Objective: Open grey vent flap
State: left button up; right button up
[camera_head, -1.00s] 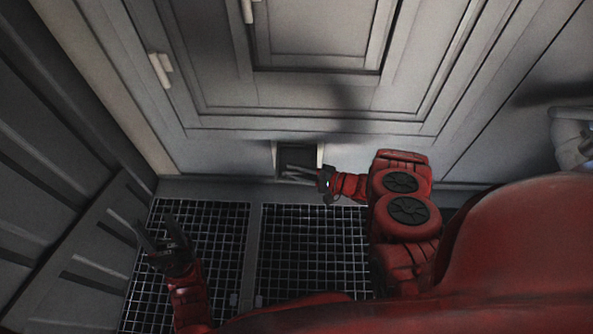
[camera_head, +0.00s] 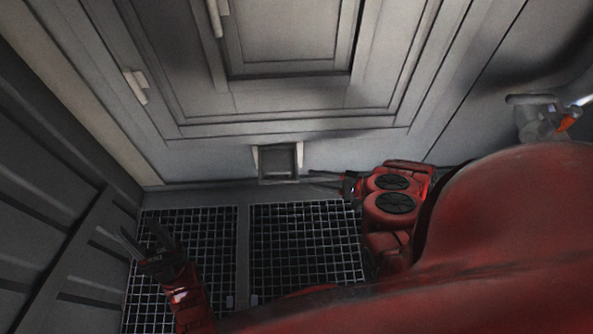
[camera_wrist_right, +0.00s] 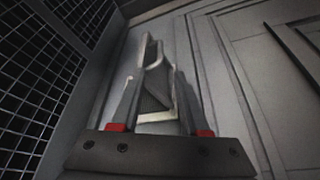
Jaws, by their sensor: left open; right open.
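The grey vent flap (camera_head: 278,161) is a small square panel in a light frame low on the wall, just above the floor grating. In the right wrist view, the vent flap (camera_wrist_right: 155,88) shows ahead between my fingers, a dark grey slanted panel inside the pale frame. I cannot tell how far it stands open. My right gripper (camera_head: 313,177) is open and empty, just right of the vent, its fingers pointing left towards it. In the wrist view, the right gripper (camera_wrist_right: 156,80) partly covers the frame's sides. My left gripper (camera_head: 146,234) is open and empty over the grating, far left of the vent.
The floor grating (camera_head: 305,240) lies below the vent. A large panelled door (camera_head: 290,100) with pale handles (camera_head: 136,86) is above it. A ribbed dark wall (camera_head: 60,190) bounds the left. A grey fitting with an orange part (camera_head: 545,119) is at far right.

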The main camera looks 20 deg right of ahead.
jog(key=v, duration=0.4)
jog(key=shift+s+d, duration=0.15)
dwell(0.4)
